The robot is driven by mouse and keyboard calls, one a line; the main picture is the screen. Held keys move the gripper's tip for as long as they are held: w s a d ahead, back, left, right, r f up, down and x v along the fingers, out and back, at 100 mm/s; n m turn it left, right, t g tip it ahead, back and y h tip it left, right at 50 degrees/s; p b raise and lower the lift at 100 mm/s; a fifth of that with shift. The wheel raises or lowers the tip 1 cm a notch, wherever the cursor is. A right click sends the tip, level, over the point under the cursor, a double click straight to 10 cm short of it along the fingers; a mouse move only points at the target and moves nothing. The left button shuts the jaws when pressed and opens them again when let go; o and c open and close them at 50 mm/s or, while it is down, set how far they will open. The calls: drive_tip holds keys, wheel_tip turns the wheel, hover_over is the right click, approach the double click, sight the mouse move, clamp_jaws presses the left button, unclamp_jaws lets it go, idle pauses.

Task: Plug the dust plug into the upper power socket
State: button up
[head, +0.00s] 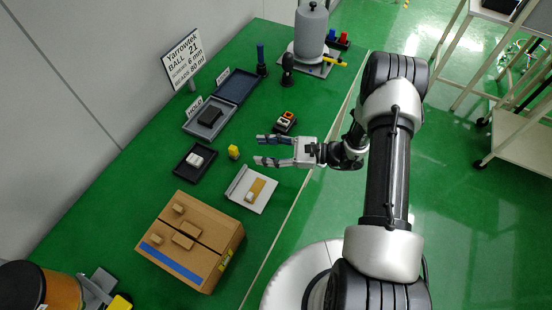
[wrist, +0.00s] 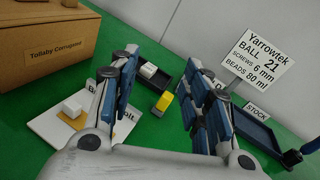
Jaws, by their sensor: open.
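My gripper (head: 262,150) is open and empty above the green table, fingers pointing left; it also shows in the wrist view (wrist: 160,72). I cannot tell for sure which thing is the dust plug. A small yellow block (head: 233,152) stands just left of my fingertips in the head view; the wrist view shows it (wrist: 163,103) between the fingers, farther off. A white block (head: 195,160) sits in a black tray (head: 181,171). A small dark unit with orange and white faces (head: 285,121) lies beyond my gripper, too small to identify as the power socket.
A white plate (head: 262,205) with a yellow strip and small white block lies nearby. A cardboard box (head: 185,262) stands at the front. Dark stock trays (head: 232,88), a sign (head: 184,60) and a grey cylinder (head: 311,30) stand farther back. Green table shows between them.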

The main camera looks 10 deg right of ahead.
sight(232, 147)
drive_tip(key=d+f+m+t, duration=0.1)
drive_tip(key=f+m+t, duration=0.1)
drive_tip(key=f, duration=0.1)
drive_tip(key=d+f+m+t+h, duration=0.1)
drive_tip(key=f+m+t, duration=0.1)
drive_tip(key=f, duration=0.1)
drive_tip(key=d+f+m+t+h+p, duration=0.1)
drive_tip(key=f+m, duration=0.1)
drive_tip(key=f, duration=0.2)
drive_tip(key=shift+s+t, duration=0.1)
drive_tip(key=shift+t, duration=0.3)
drive_tip(key=shift+a+f, duration=0.1)
drive_tip(key=shift+f, duration=0.05)
drive_tip(key=b+x, duration=0.1)
drive_tip(key=x, duration=1.6)
drive_tip(key=shift+b, duration=0.3)
drive_tip(key=shift+c, duration=0.3)
clamp_jaws()
